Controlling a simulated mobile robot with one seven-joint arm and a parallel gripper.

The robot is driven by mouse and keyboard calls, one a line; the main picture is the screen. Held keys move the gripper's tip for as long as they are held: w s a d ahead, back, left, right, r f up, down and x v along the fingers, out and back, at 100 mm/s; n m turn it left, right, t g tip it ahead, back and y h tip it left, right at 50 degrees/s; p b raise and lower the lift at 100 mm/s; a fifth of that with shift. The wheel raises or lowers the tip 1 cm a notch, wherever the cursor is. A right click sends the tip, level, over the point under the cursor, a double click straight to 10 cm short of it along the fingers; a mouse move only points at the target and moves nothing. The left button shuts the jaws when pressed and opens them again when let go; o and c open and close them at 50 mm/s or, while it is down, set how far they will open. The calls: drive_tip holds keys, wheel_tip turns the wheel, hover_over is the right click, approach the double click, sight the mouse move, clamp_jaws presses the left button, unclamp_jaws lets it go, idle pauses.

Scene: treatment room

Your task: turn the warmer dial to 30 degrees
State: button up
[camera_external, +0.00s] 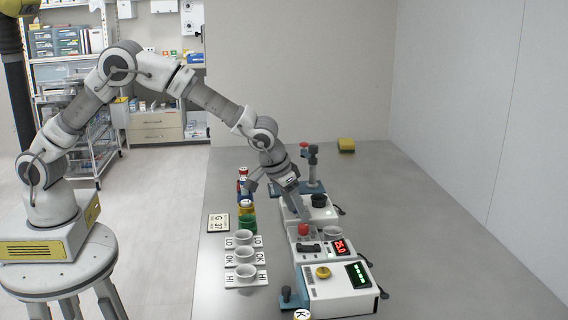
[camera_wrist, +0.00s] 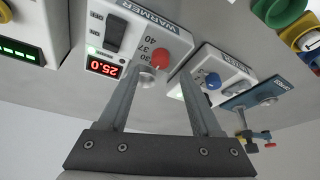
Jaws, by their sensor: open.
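The warmer (camera_external: 318,256) is a white box in the middle of a row of devices. Its red dial (camera_external: 304,230) is on top, and a red display (camera_external: 341,247) faces up beside it. The wrist view shows the dial (camera_wrist: 161,59) with 30, 37 and 40 marked beside it, and the display (camera_wrist: 103,68) reads 25.0. A black switch (camera_wrist: 115,34) with ON and OFF marks is on the same face. My gripper (camera_external: 303,217) is open, pointing down over the dial. In the wrist view its fingers (camera_wrist: 168,76) reach toward the dial; I cannot tell whether they touch it.
A device with a yellow knob (camera_external: 323,272) and green display stands in front, close to the warmer. White cups (camera_external: 246,272) on marked plates and colored jars (camera_external: 247,225) are on the left. The table's right side is clear.

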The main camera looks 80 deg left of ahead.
sight(303, 225)
drive_tip(key=x, duration=0.5)
drive_tip(key=shift+w, duration=0.1)
clamp_jaws()
